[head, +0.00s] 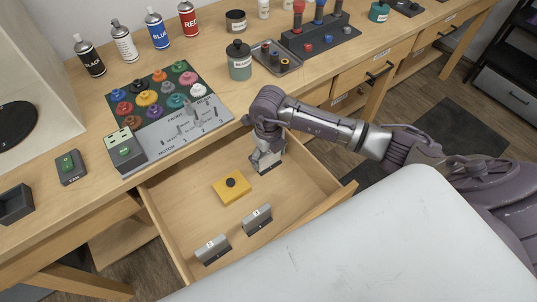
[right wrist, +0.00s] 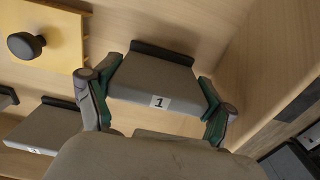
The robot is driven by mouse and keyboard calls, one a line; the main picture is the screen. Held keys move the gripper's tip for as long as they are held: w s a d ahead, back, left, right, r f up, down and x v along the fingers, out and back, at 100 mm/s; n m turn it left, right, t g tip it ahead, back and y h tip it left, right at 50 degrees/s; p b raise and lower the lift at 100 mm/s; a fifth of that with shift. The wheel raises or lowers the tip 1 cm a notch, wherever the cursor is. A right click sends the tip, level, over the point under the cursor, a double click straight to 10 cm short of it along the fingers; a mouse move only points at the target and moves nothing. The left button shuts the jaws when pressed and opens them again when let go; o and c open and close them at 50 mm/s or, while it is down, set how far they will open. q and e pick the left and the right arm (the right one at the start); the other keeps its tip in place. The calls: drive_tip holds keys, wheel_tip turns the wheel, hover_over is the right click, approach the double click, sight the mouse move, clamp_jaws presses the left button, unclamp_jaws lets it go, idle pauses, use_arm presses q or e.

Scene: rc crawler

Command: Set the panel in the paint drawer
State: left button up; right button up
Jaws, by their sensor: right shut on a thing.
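The open drawer (head: 165,206) holds a yellow panel (head: 222,197) with a black knob, which also shows in the right wrist view (right wrist: 60,22). Two grey pieces with black edges and number labels, a left one (head: 212,249) and a right one (head: 257,220), stand near the drawer's front. My right gripper (head: 267,160) reaches down into the drawer's back right part. In the right wrist view its fingers (right wrist: 158,88) are shut on the sides of a grey piece (right wrist: 150,80) labelled 1. Whether that piece touches the drawer floor is unclear. My left gripper is out of view.
On the bench above stand a motor board (head: 160,105) with coloured knobs, a row of spray cans (head: 124,42) and a dark jar (head: 239,62). A labelled drawer (head: 362,75) is at the right. The drawer's right wall (head: 312,160) is close to my right gripper.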

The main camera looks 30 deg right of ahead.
drive_tip(key=o, duration=1.1)
drive_tip(key=shift+f, duration=0.1)
drive_tip(key=shift+c, duration=0.2)
drive_tip(key=shift+r, duration=0.5)
wheel_tip(320, 180, up, 11)
drive_tip(key=shift+r+b, duration=0.15)
drive_tip(key=shift+b, duration=0.7)
